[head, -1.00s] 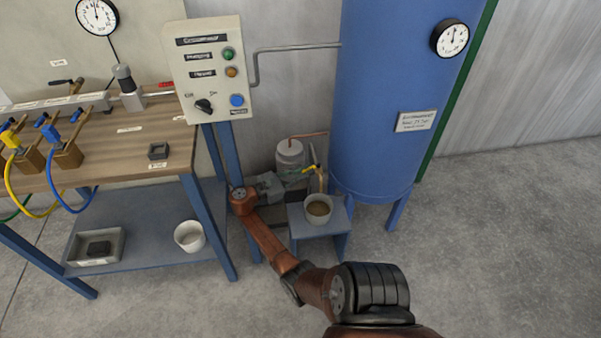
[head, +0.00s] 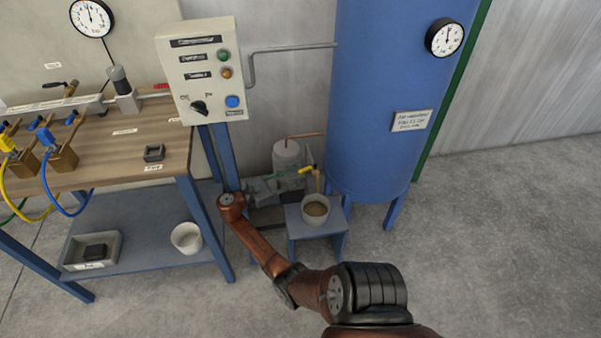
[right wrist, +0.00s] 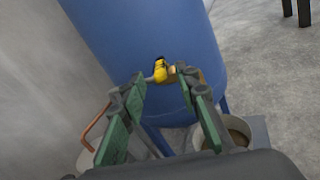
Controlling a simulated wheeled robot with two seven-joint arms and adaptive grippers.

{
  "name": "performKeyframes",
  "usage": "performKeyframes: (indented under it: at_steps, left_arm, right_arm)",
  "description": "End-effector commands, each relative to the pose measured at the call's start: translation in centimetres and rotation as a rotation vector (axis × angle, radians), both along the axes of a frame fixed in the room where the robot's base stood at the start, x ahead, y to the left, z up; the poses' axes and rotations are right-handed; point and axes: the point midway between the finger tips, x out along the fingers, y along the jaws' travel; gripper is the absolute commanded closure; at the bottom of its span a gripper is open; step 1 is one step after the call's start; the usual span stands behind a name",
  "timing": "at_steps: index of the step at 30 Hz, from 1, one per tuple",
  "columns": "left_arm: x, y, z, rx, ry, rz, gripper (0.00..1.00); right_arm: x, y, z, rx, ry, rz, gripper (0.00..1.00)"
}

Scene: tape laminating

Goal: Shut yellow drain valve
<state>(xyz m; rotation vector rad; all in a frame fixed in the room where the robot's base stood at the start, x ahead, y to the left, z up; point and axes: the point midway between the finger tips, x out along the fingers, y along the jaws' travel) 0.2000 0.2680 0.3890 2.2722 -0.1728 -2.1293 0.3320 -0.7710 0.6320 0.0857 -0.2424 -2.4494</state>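The yellow drain valve (head: 306,168) sits low on the left side of the blue tank (head: 375,100). In the right wrist view its yellow handle (right wrist: 160,71) shows in front of the tank, with a brass-coloured part to its right. My right gripper (right wrist: 160,82) is open, its two green-padded fingers spread. The valve appears in the gap between the fingertips, a little beyond them; I cannot tell whether they touch it. In the head view the right gripper (head: 288,178) is small, left of the valve. My left gripper is in neither view.
A bucket (head: 316,221) with brownish contents stands on a blue stand (head: 333,243) below the valve. A pale cylinder (head: 287,155) with a copper pipe is behind the gripper. The workbench (head: 120,150) and control box (head: 204,75) are to the left. Floor at the right is clear.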

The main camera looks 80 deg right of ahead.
Motion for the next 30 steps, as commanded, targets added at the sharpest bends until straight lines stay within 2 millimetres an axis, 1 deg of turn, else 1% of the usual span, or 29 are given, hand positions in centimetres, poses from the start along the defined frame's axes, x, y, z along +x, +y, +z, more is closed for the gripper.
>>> performKeyframes:
  at_steps: [1, 3, 6, 9, 18, 23, 26, 29, 30]
  left_arm:
    - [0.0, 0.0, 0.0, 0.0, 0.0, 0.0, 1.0]
    - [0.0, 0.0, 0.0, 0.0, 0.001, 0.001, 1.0]
    - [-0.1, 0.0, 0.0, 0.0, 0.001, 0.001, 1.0]
    - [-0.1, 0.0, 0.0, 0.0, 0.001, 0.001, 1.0]
    - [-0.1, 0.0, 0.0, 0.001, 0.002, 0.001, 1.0]
    - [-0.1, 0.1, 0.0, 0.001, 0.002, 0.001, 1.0]
    - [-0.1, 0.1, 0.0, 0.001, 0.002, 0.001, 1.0]
    - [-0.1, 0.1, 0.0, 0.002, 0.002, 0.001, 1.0]
    - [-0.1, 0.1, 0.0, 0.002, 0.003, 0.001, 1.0]
  right_arm:
    - [0.8, 0.6, 0.0, 0.002, -0.001, 0.002, 0.71]
    - [1.6, 1.3, -0.1, 0.002, 0.001, 0.002, 0.71]
    - [2.6, 2.0, -0.1, 0.002, 0.001, 0.001, 0.71]
    - [3.1, 2.5, 0.0, 0.001, 0.001, 0.001, 0.71]
    - [3.3, 2.6, 0.0, 0.001, 0.001, 0.001, 0.71]
    - [2.8, 2.6, -0.5, -0.012, -0.02, 0.015, 0.82]
    - [1.8, 2.4, -1.6, -0.045, -0.076, 0.056, 0.89]
    - [0.2, 2.6, -4.1, -0.086, -0.2, 0.147, 0.96]
    - [-0.4, 2.8, -5.5, -0.094, -0.271, 0.195, 0.99]
